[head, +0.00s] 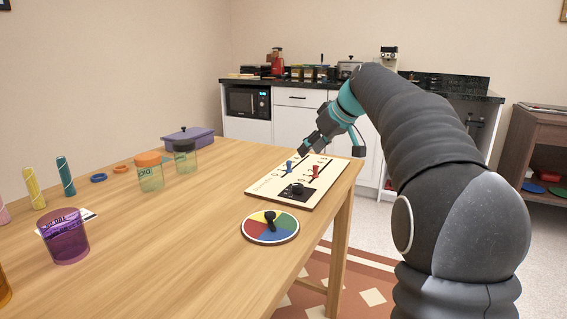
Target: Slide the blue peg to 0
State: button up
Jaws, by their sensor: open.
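A pale board (262,187) with slots and printed marks lies near the right edge of the wooden table. The blue peg (289,167) stands in the left slot, toward the middle of the board. A red peg (315,172) stands in the slot to its right. A black knob (297,189) sits at the board's near end. The printed numbers are too small to read. My gripper (306,152) is open and empty above the far part of the board, its fingers pointing down and left. It appears apart from the blue peg.
A colored spinner disc (257,231) lies in front of the board. Jars (149,173), a purple box (189,139), a purple cup (64,238) and upright sticks (65,176) stand to the left. The middle of the table (180,225) is clear.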

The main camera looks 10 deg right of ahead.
jog(key=n+y, duration=0.1)
jog(key=n, duration=0.1)
send_near(290, 161)
jog(key=x, duration=1)
jog(key=shift+w+a+f, duration=0.1)
jog(key=shift+a+f, duration=0.1)
jog(key=shift+f, duration=0.1)
grip_shut()
